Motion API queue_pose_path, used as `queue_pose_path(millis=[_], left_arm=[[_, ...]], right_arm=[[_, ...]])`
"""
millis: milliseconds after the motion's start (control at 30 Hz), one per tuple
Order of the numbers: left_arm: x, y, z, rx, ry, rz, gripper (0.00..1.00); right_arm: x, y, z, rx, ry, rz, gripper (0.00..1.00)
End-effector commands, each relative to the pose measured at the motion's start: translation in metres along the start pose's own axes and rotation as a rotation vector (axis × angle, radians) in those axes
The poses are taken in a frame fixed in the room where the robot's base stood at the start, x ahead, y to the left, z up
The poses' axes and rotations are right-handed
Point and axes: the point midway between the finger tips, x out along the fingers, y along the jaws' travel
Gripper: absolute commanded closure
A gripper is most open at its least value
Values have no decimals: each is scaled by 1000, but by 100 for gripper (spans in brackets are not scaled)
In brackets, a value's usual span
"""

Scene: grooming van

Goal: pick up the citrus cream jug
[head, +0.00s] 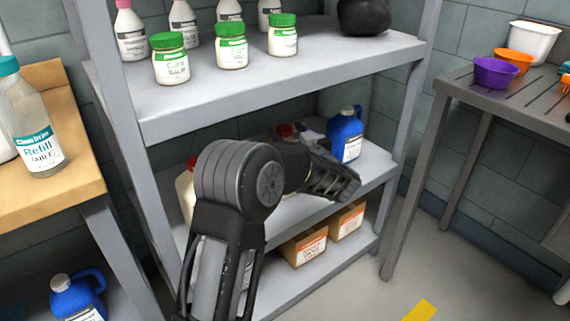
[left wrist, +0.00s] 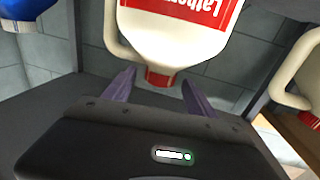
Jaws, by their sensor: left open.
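A cream-coloured jug (left wrist: 170,45) with a red label and red cap fills the top middle of the left wrist view; only "Lath…" is readable. Its red cap (left wrist: 161,77) shows between my left gripper's open fingers (left wrist: 158,92), and I cannot tell whether they touch it. In the head view my left gripper (head: 338,182) reaches over the middle shelf and hides most of what stands behind it. A second cream jug (head: 184,192) is partly behind my arm; a cream jug (left wrist: 300,85) also shows at the wrist view's right edge. No citrus wording is readable. My right gripper is out of view.
A blue jug (head: 346,135) stands on the middle shelf just beyond my left gripper. The upper shelf (head: 330,65) with green-lidded jars hangs above. Cartons (head: 347,221) sit on the bottom shelf. A shelf post (head: 400,150) stands at the right.

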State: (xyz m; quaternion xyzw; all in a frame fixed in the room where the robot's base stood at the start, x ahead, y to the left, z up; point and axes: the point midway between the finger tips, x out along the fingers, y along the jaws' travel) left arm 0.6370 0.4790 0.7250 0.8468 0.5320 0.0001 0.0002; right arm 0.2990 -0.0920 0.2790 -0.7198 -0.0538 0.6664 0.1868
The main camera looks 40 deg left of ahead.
Motion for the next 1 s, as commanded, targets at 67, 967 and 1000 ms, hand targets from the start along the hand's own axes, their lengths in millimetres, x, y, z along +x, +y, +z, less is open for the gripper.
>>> queue_pose_path(millis=[67, 967, 1000], left_arm=[[0, 0, 0, 0, 0, 0, 34], [52, 1, -1, 1, 0, 1, 34], [52, 1, -1, 1, 0, 1, 34]], right_arm=[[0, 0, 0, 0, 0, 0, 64], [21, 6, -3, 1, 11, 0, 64], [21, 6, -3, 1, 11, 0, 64]])
